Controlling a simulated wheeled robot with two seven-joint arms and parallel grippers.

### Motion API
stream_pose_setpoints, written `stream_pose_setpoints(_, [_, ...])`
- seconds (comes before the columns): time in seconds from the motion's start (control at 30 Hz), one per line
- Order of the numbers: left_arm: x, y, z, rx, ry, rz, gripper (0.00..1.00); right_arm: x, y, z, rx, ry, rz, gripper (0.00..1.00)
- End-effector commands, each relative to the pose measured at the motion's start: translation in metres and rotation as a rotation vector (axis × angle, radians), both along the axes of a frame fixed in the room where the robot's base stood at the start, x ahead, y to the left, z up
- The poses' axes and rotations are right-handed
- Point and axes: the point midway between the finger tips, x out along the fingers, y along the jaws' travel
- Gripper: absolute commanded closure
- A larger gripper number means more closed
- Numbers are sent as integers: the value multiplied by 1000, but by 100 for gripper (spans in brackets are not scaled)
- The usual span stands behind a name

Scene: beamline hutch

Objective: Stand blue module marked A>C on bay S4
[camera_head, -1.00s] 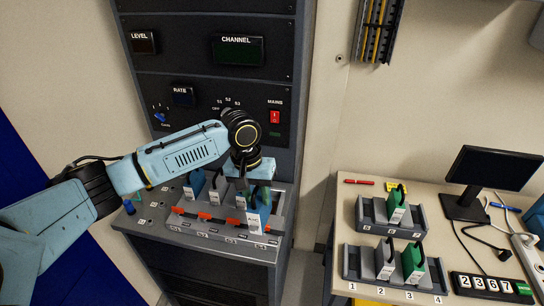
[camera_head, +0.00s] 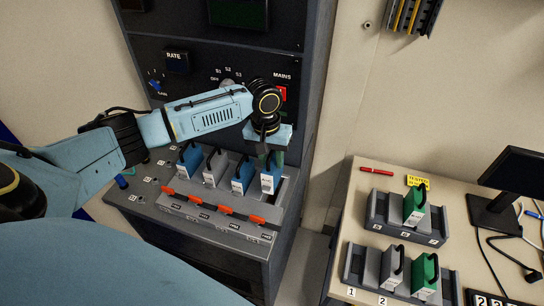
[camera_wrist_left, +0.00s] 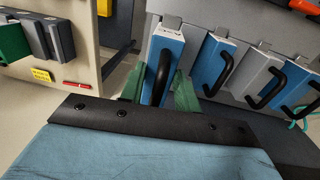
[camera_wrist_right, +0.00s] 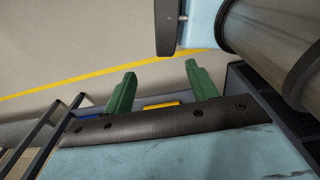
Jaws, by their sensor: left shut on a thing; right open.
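My left gripper (camera_head: 268,158) is shut on a blue module (camera_head: 271,180) at the right end of a row on the sloping rack shelf. In the left wrist view its green fingers stand on both sides of the blue module (camera_wrist_left: 166,57) and its black handle. The module is upright, in line with the others, in the rightmost bay. I cannot tell whether it sits fully down, and its marking and the bay label are too small to read. My right gripper (camera_wrist_right: 160,90) shows only in the right wrist view, open and empty, over the floor.
Left of the held module stand a blue module (camera_head: 242,176), a grey one (camera_head: 214,168) and another blue one (camera_head: 190,160). Orange levers (camera_head: 226,210) run along the front of the bays. At right, a table (camera_head: 358,188) bears holders with green and grey modules.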

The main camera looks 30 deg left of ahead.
Motion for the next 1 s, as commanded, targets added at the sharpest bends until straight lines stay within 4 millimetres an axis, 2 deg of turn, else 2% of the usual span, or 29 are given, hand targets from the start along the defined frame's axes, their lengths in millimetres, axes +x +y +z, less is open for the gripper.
stream_pose_setpoints(0.03, [1,0,-8,-1,-2,0,100,4,1,-9,1,-6,0,43])
stream_pose_setpoints(0.2, [1,0,-21,-1,-2,0,100,26,3,-26,5,-41,-1,43])
stream_pose_setpoints(0.3, [1,0,-28,0,-3,0,100,32,4,-35,7,-52,-1,43])
stream_pose_setpoints(0.7, [1,0,-55,0,-3,-1,100,20,4,-72,7,-32,-1,43])
stream_pose_setpoints(1.0, [1,0,-57,-1,-2,0,100,18,4,-76,6,-29,-1,43])
